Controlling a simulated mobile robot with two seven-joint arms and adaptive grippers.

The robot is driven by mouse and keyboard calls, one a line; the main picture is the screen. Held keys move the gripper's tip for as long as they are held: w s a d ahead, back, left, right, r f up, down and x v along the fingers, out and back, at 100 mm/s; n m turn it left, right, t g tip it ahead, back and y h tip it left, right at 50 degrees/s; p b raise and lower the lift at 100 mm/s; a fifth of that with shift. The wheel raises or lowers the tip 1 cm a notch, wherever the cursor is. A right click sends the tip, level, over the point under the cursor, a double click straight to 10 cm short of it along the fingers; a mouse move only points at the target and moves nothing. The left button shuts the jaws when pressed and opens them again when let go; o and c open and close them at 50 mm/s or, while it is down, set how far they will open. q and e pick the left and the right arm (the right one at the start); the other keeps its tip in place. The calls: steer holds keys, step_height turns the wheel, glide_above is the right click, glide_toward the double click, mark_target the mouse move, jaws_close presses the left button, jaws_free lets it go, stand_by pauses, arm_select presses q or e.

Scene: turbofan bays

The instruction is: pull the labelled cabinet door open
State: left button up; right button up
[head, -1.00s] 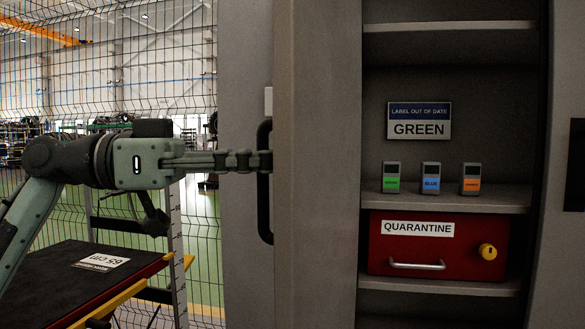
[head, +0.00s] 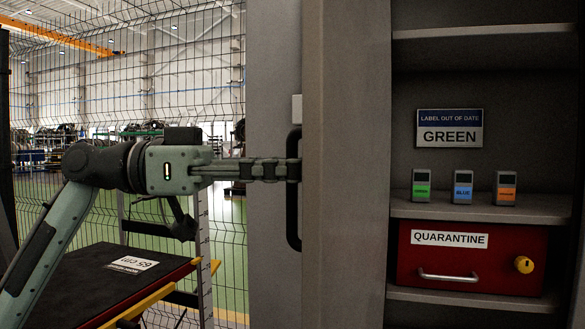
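The grey cabinet door (head: 272,250) stands left of the open cabinet interior and carries a tall black handle (head: 293,228). A small white tag (head: 297,108), seen nearly edge-on, sits above the handle. My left gripper (head: 293,170) comes in level from the left, its fingers shut at the middle of the handle; they hide that part of the bar. They are seen from the side, so the gap between them is hidden. A "LABEL OUT OF DATE / GREEN" sign (head: 449,128) is inside the cabinet. My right gripper is not in view.
On a shelf (head: 470,211) stand small green (head: 422,186), blue (head: 463,187) and orange (head: 506,188) labelled devices. A red "QUARANTINE" drawer box (head: 470,262) is below. A dark-topped cart (head: 75,290) is under my arm. A wire fence (head: 190,80) stands behind.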

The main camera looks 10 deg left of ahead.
arm_select(q)
steer(key=s+a, duration=0.2)
steer(key=a, duration=0.9)
steer(key=shift+a, duration=0.4)
